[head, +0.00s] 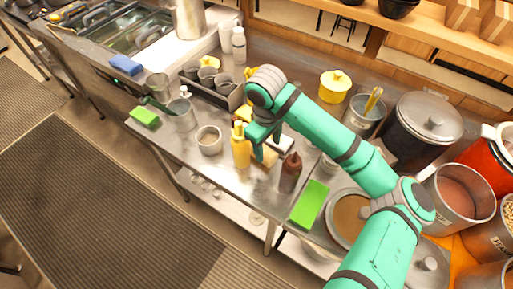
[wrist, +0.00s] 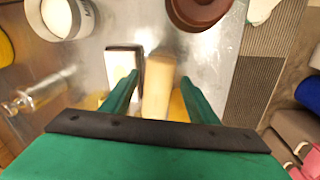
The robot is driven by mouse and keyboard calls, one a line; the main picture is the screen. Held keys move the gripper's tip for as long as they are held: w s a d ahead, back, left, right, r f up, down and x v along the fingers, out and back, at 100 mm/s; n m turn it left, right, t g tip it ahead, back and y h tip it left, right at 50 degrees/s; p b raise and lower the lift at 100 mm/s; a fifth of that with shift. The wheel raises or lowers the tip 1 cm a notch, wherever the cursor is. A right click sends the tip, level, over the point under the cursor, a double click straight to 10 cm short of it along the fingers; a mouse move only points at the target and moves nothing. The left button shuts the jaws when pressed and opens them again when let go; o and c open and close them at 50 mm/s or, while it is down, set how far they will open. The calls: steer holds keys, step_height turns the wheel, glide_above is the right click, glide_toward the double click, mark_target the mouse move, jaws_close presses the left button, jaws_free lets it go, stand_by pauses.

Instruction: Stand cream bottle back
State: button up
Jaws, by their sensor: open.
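My gripper (head: 264,150) is open above the steel counter, pointing down among the bottles. In the wrist view, a cream-coloured bottle (wrist: 158,80) lies between the two green fingers (wrist: 159,84), with a gap visible on the left. In the head view, the cream bottle (head: 264,160) is mostly hidden by my gripper and a yellow bottle (head: 240,150). I cannot tell for certain whether it is tilted or lying. A brown bottle (head: 290,173) stands just to the right of my gripper.
A white-topped dark block (wrist: 122,62) sits beside the left finger. A grey cup (head: 208,140) stands left of the yellow bottle. A green board (head: 310,205) lies near the front right, by a large pot. A rack of cups (head: 212,88) stands behind.

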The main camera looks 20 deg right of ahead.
mark_target(269, 154)
steer(key=shift+f, duration=0.25)
steer(key=f, duration=0.5)
steer(key=shift+s+d, duration=0.2)
steer(key=shift+d, duration=0.15)
steer(key=shift+r, duration=0.1)
steer(key=c, duration=1.1)
steer(key=shift+r, duration=0.1)
step_height(269, 154, up, 28)
steer(key=shift+a+f, duration=0.1)
